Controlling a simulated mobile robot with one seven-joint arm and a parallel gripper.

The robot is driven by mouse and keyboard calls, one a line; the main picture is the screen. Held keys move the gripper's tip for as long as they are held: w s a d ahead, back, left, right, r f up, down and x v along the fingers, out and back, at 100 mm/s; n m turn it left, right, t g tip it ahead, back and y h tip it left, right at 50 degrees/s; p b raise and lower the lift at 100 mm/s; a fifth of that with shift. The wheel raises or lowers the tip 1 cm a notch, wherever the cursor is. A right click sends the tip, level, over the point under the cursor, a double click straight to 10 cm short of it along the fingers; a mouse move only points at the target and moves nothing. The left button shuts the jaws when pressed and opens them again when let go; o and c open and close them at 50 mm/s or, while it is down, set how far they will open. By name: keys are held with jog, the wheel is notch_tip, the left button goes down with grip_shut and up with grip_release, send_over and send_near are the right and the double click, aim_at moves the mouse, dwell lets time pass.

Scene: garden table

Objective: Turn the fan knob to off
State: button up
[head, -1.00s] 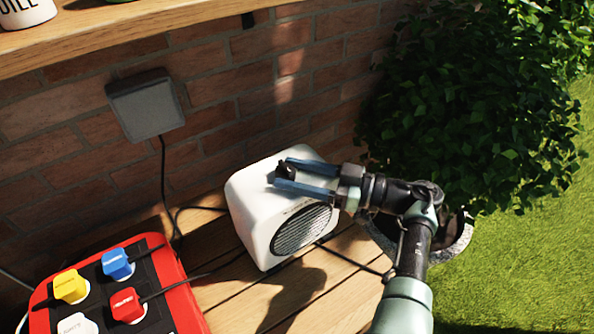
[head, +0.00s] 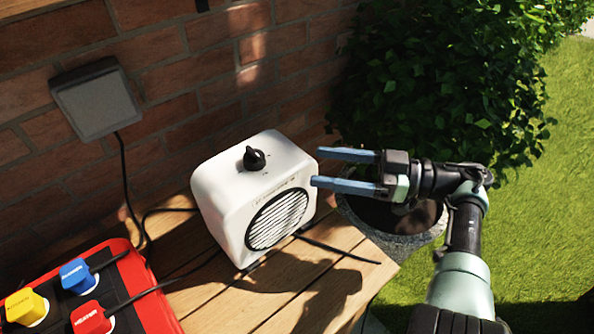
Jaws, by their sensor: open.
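The fan (head: 216,205) is a white box with a round slatted grille on its front, standing on the wooden table. Its black knob (head: 254,158) sits on the top face, with small marks around it that are too small to read. My gripper (head: 316,168) is open and empty, to the right of the fan. Its two blue fingers point left toward the fan's upper right edge, apart from the knob. The knob is in plain view.
A red power box (head: 147,290) with yellow, blue and red plugs stands at the lower left. A grey wall box (head: 97,98) hangs on the brick wall with a cable running down. Cables lie around the fan. A potted bush (head: 430,90) stands behind my gripper.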

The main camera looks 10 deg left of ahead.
jog(key=shift+d+b, duration=0.4)
jog(key=shift+d, duration=0.55)
